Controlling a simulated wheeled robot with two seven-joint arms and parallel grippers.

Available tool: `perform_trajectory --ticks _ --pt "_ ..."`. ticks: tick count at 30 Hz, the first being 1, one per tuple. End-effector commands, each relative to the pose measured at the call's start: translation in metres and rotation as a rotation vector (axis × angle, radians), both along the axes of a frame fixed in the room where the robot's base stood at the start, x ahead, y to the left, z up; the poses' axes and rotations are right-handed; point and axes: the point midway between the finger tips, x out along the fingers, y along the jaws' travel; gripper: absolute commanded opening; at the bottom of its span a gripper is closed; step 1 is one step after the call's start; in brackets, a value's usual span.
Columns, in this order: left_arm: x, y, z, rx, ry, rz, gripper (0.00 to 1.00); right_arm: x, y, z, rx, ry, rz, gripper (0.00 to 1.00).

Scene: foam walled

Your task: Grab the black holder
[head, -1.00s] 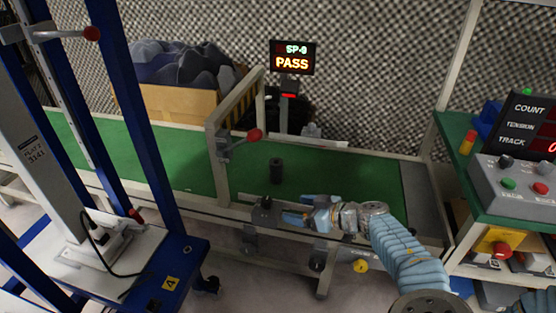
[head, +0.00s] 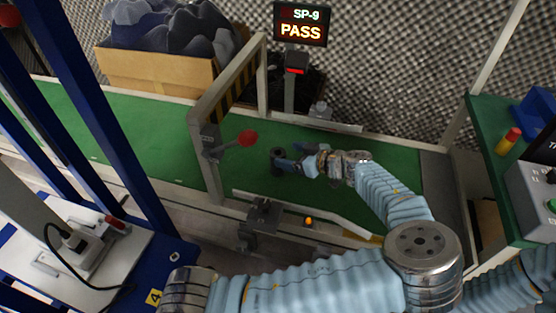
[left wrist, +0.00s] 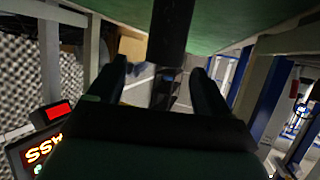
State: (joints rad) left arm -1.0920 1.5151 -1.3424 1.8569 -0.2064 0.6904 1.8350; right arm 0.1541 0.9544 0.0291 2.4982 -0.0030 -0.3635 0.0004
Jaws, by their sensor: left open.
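The black holder (head: 276,156), a small dark upright cylinder, stands on the green conveyor belt. In the head view my left gripper (head: 288,164) reaches it from the right, with the fingertips at the holder and partly covering it. In the left wrist view the black holder (left wrist: 171,30) comes down from the top edge, in line with the gap between the two dark fingers. My left gripper (left wrist: 160,78) is open there, with the fingers apart on either side. I cannot tell whether they touch the holder. My right gripper is not in view.
A post with a red-knobbed lever (head: 247,138) stands left of the holder. The PASS display (head: 301,24) is behind the belt. A cardboard box (head: 160,78) of dark foam is at the back left. A green side table (head: 487,150) is at right. The belt (head: 395,165) right of my gripper is clear.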

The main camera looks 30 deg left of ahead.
Motion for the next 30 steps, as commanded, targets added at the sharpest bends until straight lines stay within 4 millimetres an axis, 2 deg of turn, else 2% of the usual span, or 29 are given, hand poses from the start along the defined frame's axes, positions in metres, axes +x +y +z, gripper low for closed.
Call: perform_trajectory --ticks 7,15,23,24,26,30 --pt "0.002 0.023 -0.008 0.000 0.002 0.001 0.79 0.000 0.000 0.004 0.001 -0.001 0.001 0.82" --pt "0.004 0.061 -0.022 0.000 0.001 0.001 0.79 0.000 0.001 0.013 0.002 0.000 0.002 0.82" --pt "0.005 0.065 -0.025 0.000 0.000 -0.002 0.79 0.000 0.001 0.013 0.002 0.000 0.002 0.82" --pt "0.005 0.065 -0.025 0.000 0.000 -0.002 0.77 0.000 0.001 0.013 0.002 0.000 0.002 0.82" --pt "0.005 0.065 -0.025 0.000 -0.001 -0.002 0.68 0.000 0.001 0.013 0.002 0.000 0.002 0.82" --pt "0.006 0.065 -0.025 0.000 -0.001 -0.002 0.47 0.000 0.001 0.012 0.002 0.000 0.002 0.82"
